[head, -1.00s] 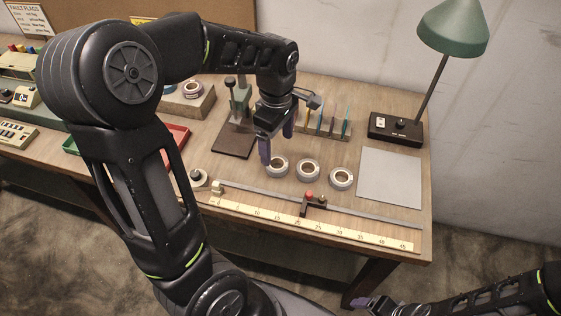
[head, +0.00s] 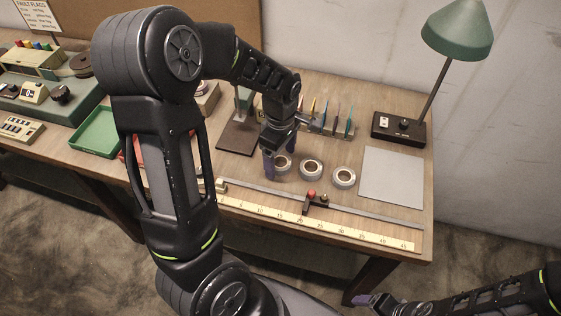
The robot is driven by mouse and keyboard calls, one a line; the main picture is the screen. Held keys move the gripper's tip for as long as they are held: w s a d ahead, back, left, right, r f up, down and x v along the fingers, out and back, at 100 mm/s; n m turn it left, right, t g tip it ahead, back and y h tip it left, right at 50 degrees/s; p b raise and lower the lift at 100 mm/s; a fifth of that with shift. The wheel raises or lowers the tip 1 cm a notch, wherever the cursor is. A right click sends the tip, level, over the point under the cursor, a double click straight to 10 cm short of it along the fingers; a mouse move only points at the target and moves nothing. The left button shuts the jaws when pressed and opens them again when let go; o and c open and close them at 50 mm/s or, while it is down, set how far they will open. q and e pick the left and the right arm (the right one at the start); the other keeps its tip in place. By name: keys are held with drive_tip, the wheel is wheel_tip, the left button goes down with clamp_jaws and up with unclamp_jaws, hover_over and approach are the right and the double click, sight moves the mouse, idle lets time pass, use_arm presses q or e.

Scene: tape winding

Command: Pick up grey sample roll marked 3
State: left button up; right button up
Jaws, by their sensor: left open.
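Three grey rolls lie flat in a row on the bench: a left roll (head: 283,172), a middle roll (head: 312,176) and a right roll (head: 344,184). Their number marks are too small to read, so I cannot tell which is marked 3. My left gripper (head: 280,155) is open and points down at the left roll, with a finger on either side in the picture. It partly hides that roll, and I cannot tell whether it touches it. My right gripper (head: 365,300) is low at the bottom right, away from the rolls; its jaws are unclear.
A ruler strip (head: 300,219) and a metal rail with a red-knobbed slider (head: 311,198) run in front of the rolls. A grey sheet (head: 392,177) lies to the right, below a green lamp (head: 457,30). A rack of coloured cards (head: 338,119) stands behind. A green tray (head: 96,132) is left.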

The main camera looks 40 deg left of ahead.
use_arm(q)
drive_tip(key=shift+f, duration=0.45)
drive_tip(key=shift+c, duration=0.5)
drive_tip(key=c, duration=1.3)
drive_tip(key=shift+r, duration=0.15)
wheel_tip(320, 180, up, 10)
drive_tip(key=shift+f+b, duration=0.1)
drive_tip(key=shift+b, duration=0.3)
